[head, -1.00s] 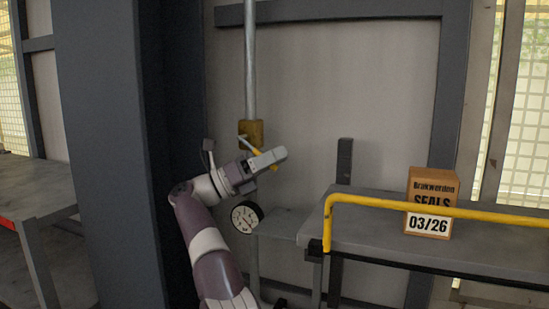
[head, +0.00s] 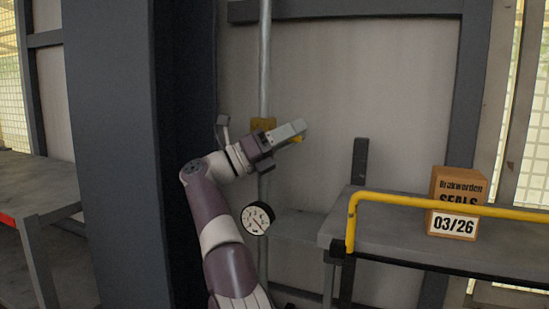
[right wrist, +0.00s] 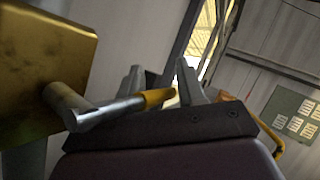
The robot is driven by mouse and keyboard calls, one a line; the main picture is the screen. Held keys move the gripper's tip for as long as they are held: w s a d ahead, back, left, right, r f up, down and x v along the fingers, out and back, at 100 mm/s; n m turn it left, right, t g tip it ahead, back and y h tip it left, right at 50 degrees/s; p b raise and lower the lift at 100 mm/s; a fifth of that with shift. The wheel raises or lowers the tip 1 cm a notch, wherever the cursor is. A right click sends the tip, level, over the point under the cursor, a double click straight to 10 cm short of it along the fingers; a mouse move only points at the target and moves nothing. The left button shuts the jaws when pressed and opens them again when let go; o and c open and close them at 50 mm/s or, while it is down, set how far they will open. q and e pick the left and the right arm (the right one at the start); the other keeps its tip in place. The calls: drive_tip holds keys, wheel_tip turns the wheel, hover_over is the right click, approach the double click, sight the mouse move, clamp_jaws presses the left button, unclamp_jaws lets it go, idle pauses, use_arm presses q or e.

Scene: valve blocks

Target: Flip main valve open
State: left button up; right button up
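The main valve is a brass block (head: 263,124) on a vertical pipe, mostly behind my right gripper in the head view. In the right wrist view the block (right wrist: 45,70) fills the upper left. A silver lever with a yellow grip (right wrist: 157,97) runs from it toward my right gripper (right wrist: 162,80). The grip crosses the base of the left finger and ends near the right finger. The fingers stand apart; I cannot tell which part touches the lever. In the head view my right gripper (head: 297,130) has the yellow tip just under its fingers. My left gripper is not in view.
A round gauge (head: 257,218) sits on the pipe below the valve, close to my right arm. A grey bench (head: 390,238) with a yellow rail (head: 400,202) and a SEALS box (head: 456,205) stands at the right. A dark column (head: 135,150) rises at the left.

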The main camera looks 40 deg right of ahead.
drive_tip(key=s+a+r+m+b, duration=0.1)
drive_tip(key=s+r, duration=0.5)
drive_tip(key=r, duration=0.1)
drive_tip(key=w+f, duration=0.1)
drive_tip(key=f, duration=0.1)
drive_tip(key=w+d+f+n+t+b, duration=0.1)
drive_tip(key=f, duration=0.1)
drive_tip(key=w+f+n, duration=0.1)
drive_tip(key=shift+w+d+f+h, duration=0.15)
drive_tip(key=shift+d+f+h, duration=0.15)
drive_tip(key=shift+f+h, duration=0.1)
drive_tip(key=shift+n, duration=0.3)
drive_tip(key=a+f+b, duration=0.1)
drive_tip(key=f+b, duration=0.2)
drive_tip(key=a+f+b, duration=0.2)
drive_tip(key=f+b, duration=0.2)
drive_tip(key=a+f+b, duration=0.2)
drive_tip(key=f+b, duration=0.2)
drive_tip(key=shift+a, duration=0.1)
drive_tip(key=shift+w+a+f+b, duration=0.1)
drive_tip(key=shift+a+f+b, duration=0.1)
drive_tip(key=shift+f+b, duration=0.1)
drive_tip(key=shift+a+f, duration=0.15)
drive_tip(key=shift+f, duration=0.05)
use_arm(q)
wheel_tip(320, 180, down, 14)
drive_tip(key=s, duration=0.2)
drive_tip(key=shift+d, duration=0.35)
